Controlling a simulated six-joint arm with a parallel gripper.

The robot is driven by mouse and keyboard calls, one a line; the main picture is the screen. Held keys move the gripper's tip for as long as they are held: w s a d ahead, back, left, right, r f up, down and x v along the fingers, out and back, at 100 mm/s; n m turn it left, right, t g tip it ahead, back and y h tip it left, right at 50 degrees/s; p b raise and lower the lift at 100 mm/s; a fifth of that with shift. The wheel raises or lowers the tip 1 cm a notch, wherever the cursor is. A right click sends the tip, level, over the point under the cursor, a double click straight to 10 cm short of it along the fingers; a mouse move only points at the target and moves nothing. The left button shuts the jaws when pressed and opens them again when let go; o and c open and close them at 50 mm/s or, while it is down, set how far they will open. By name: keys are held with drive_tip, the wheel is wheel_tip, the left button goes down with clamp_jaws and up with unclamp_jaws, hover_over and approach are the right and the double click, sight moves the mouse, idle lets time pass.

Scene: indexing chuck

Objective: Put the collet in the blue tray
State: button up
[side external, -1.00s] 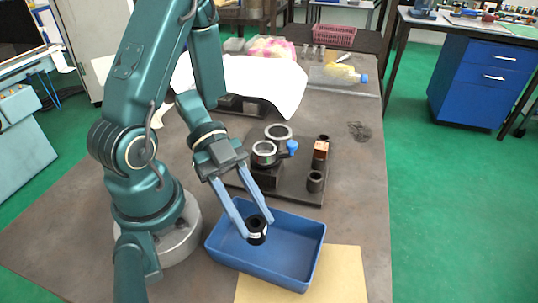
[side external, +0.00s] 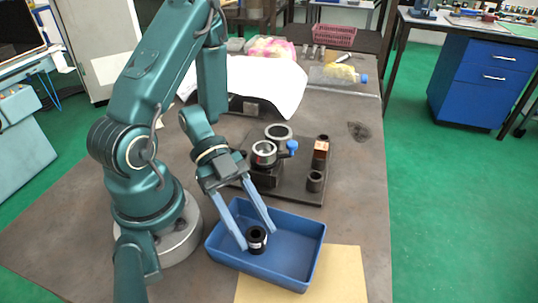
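The collet (side external: 256,240) is a small black ring-shaped part with a light mark low on its side. It is inside the blue tray (side external: 300,272), toward its left half, and looks upright on the tray floor. My gripper (side external: 259,239) reaches down into the tray with its two long blue fingers on either side of the collet. The fingers are spread, with a small gap showing on the right side of the collet. The left fingertip is close beside the collet, and whether it touches is hard to tell.
Behind the tray is a dark fixture plate (side external: 300,194) carrying metal rings, a blue-knobbed lever (side external: 291,147), a copper block (side external: 320,149) and dark cylinders. A tan sheet (side external: 345,280) lies under the tray's right side. A white cloth (side external: 270,85) lies farther back.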

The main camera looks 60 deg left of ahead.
drive_tip(key=shift+a+r, duration=0.2)
drive_tip(key=shift+r, duration=0.05)
drive_tip(key=v, duration=1.1)
drive_tip(key=shift+a+r, duration=0.15)
drive_tip(key=shift+a, duration=0.1)
drive_tip(key=shift+s, duration=0.15)
